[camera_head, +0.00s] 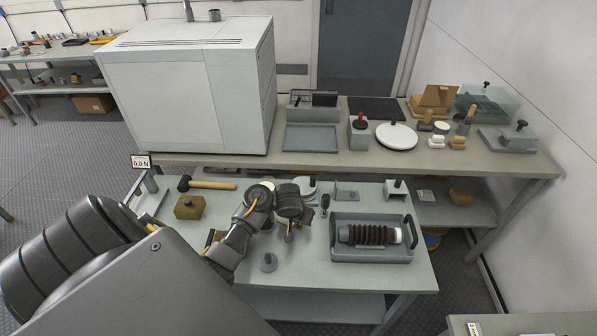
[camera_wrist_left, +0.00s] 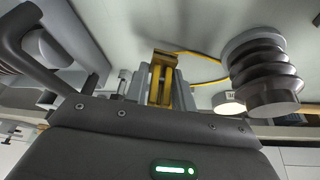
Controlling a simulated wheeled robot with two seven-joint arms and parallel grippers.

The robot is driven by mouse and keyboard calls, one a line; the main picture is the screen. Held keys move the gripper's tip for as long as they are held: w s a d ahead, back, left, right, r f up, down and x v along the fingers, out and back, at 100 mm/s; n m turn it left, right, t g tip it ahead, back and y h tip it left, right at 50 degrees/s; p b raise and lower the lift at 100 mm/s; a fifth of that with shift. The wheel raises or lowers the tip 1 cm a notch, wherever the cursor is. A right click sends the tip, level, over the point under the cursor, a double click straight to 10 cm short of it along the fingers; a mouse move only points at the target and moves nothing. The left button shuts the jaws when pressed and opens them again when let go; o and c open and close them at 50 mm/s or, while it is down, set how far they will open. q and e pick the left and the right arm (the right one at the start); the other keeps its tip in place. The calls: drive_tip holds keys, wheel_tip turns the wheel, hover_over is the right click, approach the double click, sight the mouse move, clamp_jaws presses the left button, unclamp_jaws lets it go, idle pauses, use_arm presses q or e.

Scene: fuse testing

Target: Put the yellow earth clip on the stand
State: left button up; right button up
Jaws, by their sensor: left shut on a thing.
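My left gripper (camera_wrist_left: 162,88) is shut on the yellow earth clip (camera_wrist_left: 163,72), which shows between its fingers in the left wrist view. A yellow lead (camera_wrist_left: 192,53) runs from the clip to the right. In the head view my left arm reaches over the pale worktable, and a small yellow part of the clip (camera_head: 289,237) shows below the gripper. The clip appears to be above the tabletop; the exact gap cannot be told. I cannot tell which piece is the stand. My right gripper is not in view.
A grey tray (camera_head: 372,256) holding a dark ribbed part (camera_head: 372,235) lies to the right. A mallet (camera_head: 208,185) and an ochre block (camera_head: 189,208) are at the left. In the wrist view a dark ribbed piece (camera_wrist_left: 258,70) stands close beside the gripper. A grey bench is behind.

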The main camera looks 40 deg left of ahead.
sight(299, 225)
use_arm(q)
drive_tip(key=shift+w+a+f, duration=0.1)
drive_tip(key=shift+f, duration=0.15)
drive_tip(key=f+b, duration=0.2)
drive_tip(key=shift+w+a+f, duration=0.15)
drive_tip(key=shift+a+f, duration=0.05)
drive_tip(key=shift+f, duration=0.55)
drive_tip(key=shift+f, duration=0.1)
drive_tip(key=o, duration=1)
